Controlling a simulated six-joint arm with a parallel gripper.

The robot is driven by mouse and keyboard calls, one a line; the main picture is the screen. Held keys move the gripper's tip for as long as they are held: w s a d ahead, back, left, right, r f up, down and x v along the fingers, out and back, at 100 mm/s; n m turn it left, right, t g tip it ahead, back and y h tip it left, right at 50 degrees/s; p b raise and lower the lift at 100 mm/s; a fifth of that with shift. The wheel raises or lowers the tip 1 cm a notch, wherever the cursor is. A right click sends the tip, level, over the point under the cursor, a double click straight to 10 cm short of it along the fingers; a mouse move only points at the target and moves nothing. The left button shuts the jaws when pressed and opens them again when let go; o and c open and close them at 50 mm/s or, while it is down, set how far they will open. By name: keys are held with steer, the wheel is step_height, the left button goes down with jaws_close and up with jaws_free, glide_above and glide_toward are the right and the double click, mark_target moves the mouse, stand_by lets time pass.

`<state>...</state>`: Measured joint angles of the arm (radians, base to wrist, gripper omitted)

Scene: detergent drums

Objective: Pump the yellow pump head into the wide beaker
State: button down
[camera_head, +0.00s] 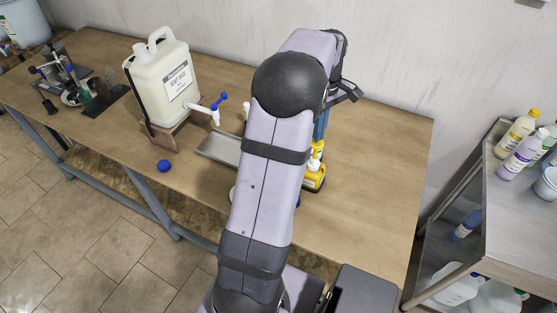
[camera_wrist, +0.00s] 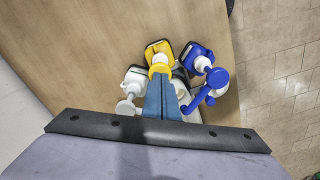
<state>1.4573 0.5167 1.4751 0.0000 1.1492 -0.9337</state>
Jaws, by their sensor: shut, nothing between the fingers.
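The yellow pump bottle (camera_head: 314,180) stands on the bench, partly behind my arm. In the wrist view its yellow body (camera_wrist: 153,48) and yellow-and-white pump head (camera_wrist: 159,68) show at the fingertips. My gripper (camera_wrist: 162,80) has its blue fingers pressed together, with nothing between them. In the head view the gripper (camera_head: 319,137) points down right above the pump head; whether it touches is unclear. A blue pump bottle (camera_wrist: 199,55) and a white pump bottle (camera_wrist: 134,79) stand on either side in the wrist view. I cannot make out the wide beaker; my arm hides much of that area.
A large white jug (camera_head: 163,85) with a blue-handled tap sits on a wooden stand at left, a metal tray (camera_head: 217,148) beside it. A blue cap (camera_head: 164,166) lies near the front edge. The bench right of the yellow bottle is clear. A shelf (camera_head: 515,225) with bottles stands at right.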

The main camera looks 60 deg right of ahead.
steer(key=shift+f+b, duration=1.55)
steer(key=shift+f, duration=1.15)
steer(key=shift+r, duration=0.1)
steer(key=shift+r+p, duration=2.55)
steer(key=shift+r, duration=0.15)
steer(key=shift+f, duration=0.1)
